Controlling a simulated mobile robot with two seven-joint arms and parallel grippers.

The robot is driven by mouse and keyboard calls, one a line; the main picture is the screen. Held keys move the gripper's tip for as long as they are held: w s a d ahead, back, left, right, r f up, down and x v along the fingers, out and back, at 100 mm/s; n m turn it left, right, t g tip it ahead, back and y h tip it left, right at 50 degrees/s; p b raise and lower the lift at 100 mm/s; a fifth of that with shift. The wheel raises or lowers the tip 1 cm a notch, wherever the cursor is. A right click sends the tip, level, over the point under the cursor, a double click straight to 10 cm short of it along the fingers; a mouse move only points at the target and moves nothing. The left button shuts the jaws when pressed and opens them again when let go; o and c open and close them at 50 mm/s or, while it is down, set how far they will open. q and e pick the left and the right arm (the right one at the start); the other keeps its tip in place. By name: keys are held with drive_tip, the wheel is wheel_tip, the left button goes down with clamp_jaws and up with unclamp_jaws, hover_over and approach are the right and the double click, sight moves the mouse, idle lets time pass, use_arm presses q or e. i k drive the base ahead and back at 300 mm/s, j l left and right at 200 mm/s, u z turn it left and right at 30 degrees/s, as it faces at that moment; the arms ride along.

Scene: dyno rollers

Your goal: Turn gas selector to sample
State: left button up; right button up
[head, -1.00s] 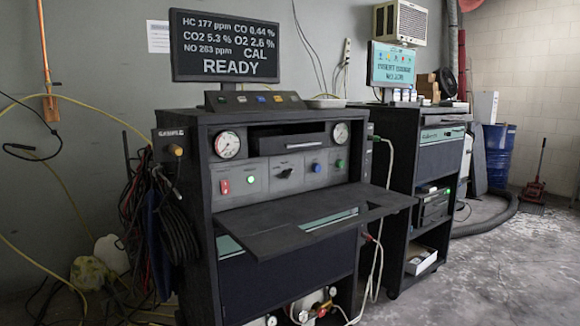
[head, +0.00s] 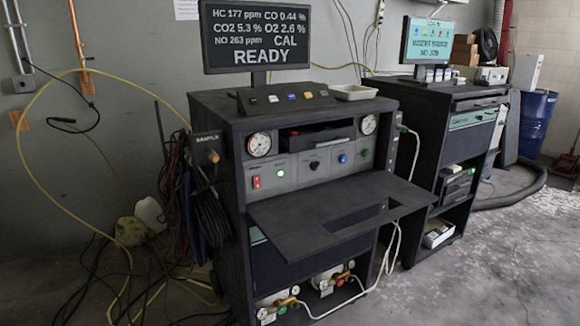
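The dark analyzer cabinet (head: 235,225) stands in the middle of the head view. On its grey front panel is a small black knob (head: 314,165), which looks like the gas selector; its label and exact pointing are too small to read. A red switch (head: 257,182) and a green light (head: 280,173) are left of the knob, and a blue button (head: 343,158) and a green button (head: 364,153) are right of it. The monitor (head: 255,36) above reads CAL and READY. Neither of my grippers is in view.
A fold-out shelf (head: 300,240) juts out below the panel. A box marked SAMPLE with a brass fitting (head: 212,155) is on the cabinet's left side, above hanging hoses. A second cabinet (head: 415,115) stands right. Floor (head: 510,250) is clear at right.

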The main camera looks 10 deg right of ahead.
sight(314, 166)
drive_tip(key=i+l+u, duration=0.1)
drive_tip(key=l+u, duration=0.7)
drive_tip(key=l, duration=0.25)
drive_tip(key=i+l+u, duration=0.15)
drive_tip(key=l, duration=0.25)
drive_tip(key=l+u, duration=0.15)
drive_tip(key=l, duration=1.4)
drive_tip(key=k, duration=0.05)
